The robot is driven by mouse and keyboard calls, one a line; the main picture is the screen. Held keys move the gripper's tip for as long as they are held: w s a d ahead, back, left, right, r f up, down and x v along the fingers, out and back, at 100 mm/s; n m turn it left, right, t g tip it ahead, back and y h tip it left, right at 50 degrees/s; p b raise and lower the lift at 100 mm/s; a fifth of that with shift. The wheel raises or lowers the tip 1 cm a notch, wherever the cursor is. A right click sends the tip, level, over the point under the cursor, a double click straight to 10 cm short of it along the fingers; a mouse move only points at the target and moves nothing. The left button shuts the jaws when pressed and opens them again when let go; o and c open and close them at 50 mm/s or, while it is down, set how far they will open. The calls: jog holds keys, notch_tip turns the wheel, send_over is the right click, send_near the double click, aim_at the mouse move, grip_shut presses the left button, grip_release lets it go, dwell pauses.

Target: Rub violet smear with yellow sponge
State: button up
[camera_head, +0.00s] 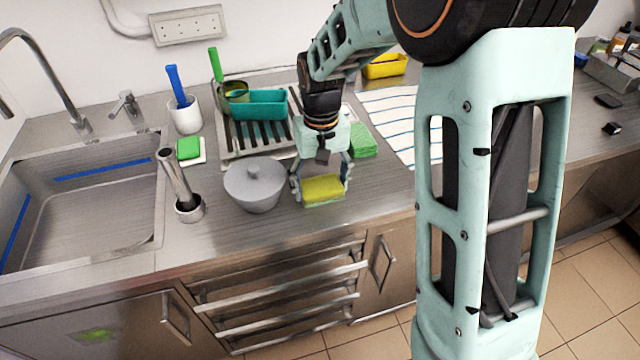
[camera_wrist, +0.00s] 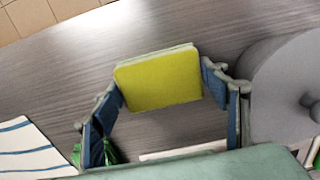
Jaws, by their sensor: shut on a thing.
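The yellow sponge (camera_head: 323,191) has a yellow top and a paler layer beneath. My gripper (camera_head: 321,183) points down over the counter near its front edge, with one finger at each side of the sponge, shut on it. In the wrist view the yellow sponge (camera_wrist: 160,80) sits between the fingertips of my gripper (camera_wrist: 168,84). I cannot tell whether its underside touches the counter. I see no violet smear in either view; anything under the sponge or behind my arm is hidden. A green smear (camera_head: 96,335) is on the lower left cabinet door.
A grey lidded pot (camera_head: 255,186) stands close left of my gripper. A green sponge (camera_head: 362,142) and a striped cloth (camera_head: 388,112) lie behind right. A dish rack (camera_head: 228,146) is behind. A metal holder (camera_head: 188,208) and the sink (camera_head: 85,205) are farther left.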

jog(key=shift+s+d, duration=0.1)
jog(key=shift+s, duration=0.3)
notch_tip(320, 180, up, 3)
jog(key=shift+f+p, duration=0.1)
jog(key=shift+p, duration=0.75)
jog(key=shift+r+p, duration=2)
jog(key=shift+r, duration=0.65)
jog(key=shift+w, duration=0.1)
